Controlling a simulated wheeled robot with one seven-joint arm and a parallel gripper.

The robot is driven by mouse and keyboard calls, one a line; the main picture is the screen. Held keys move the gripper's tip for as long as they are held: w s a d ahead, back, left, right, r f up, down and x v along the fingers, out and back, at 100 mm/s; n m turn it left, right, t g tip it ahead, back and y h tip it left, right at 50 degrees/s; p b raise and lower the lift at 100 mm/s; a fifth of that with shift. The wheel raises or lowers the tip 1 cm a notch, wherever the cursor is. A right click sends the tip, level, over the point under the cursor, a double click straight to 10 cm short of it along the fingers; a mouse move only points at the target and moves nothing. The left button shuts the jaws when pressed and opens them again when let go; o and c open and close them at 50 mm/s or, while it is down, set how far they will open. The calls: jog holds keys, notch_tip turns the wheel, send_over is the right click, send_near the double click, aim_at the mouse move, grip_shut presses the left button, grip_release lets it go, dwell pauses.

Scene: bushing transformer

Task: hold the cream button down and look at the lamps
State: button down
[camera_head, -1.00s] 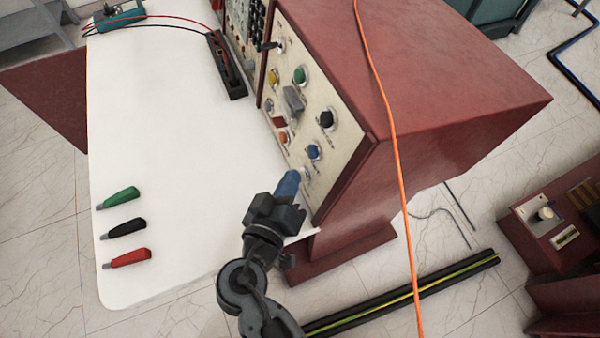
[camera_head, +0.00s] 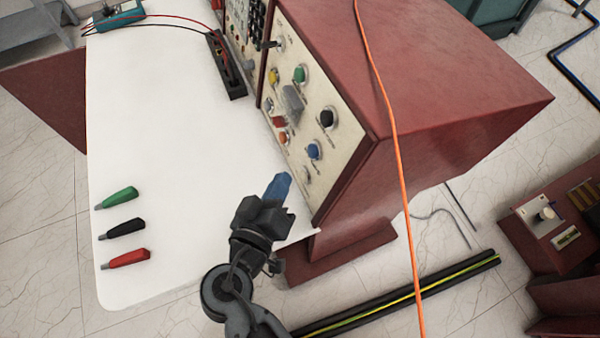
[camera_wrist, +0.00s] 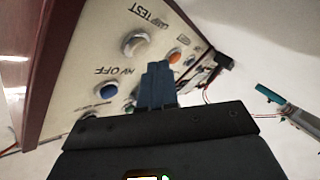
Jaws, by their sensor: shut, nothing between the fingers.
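The cream button (camera_head: 307,174) is at the lower front corner of the control panel, below the blue button (camera_head: 313,151). In the wrist view the cream button (camera_wrist: 133,45) stands beside the lettering "LAMP TEST". My gripper (camera_head: 280,180) has blue fingers that are shut and empty. It is in front of the panel, a little left of the cream button and apart from it. The fingertips also show in the wrist view (camera_wrist: 158,68). Yellow (camera_head: 273,76), green (camera_head: 299,75), red (camera_head: 278,121) and orange (camera_head: 283,138) round fittings sit higher on the panel; I cannot tell whether any is lit.
The red cabinet (camera_head: 460,85) carries the panel, with an orange cable (camera_head: 395,165) over it. Green (camera_head: 118,197), black (camera_head: 124,228) and red (camera_head: 127,258) clips lie on the white tabletop (camera_head: 170,130), whose middle is clear.

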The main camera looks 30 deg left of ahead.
jog(key=shift+s+a+r+b, duration=0.15)
jog(key=shift+s+a+r, duration=0.15)
jog(key=shift+s+a, duration=0.55)
jog(key=shift+s+a+r+b, duration=0.15)
jog(key=shift+s+a+r, duration=0.15)
jog(key=shift+s+a, duration=0.5)
jog(key=shift+s+d, duration=0.1)
jog(key=shift+d, duration=0.05)
